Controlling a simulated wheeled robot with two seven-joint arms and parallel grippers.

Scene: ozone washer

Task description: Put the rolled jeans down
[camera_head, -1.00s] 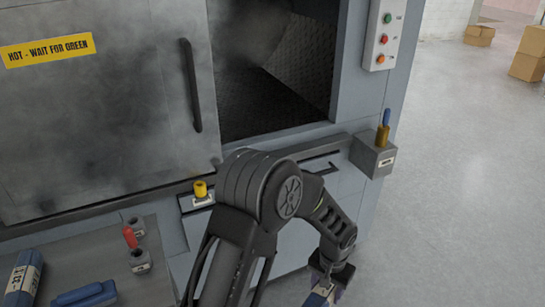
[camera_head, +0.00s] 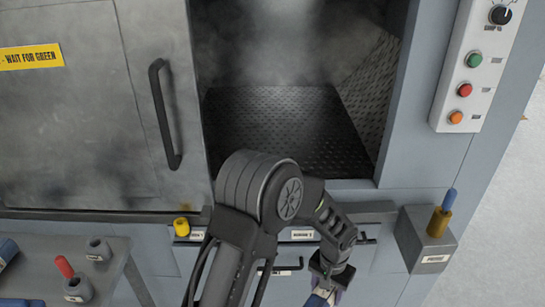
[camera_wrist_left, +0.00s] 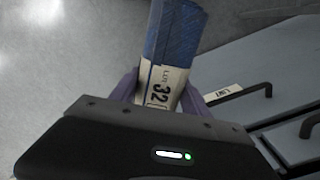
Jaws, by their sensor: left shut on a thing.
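The rolled jeans (camera_wrist_left: 177,38) are a blue denim roll with a cream paper band marked 32, seen in the left wrist view. My left gripper (camera_wrist_left: 165,88) is shut on the roll around the band, and the roll sticks out beyond the fingers. In the head view the same gripper (camera_head: 326,284) is at the bottom, in front of the washer's drawers, and only a bit of the jeans (camera_head: 318,299) shows at the frame's edge. My right gripper is in neither view.
The washer's chamber (camera_head: 285,130) stands open behind my arm, with a dark textured floor and haze. Its sliding door (camera_head: 80,120) is at left. A bench (camera_head: 110,270) with small holders is at lower left. A box with a blue-handled tool (camera_head: 425,245) juts out at right.

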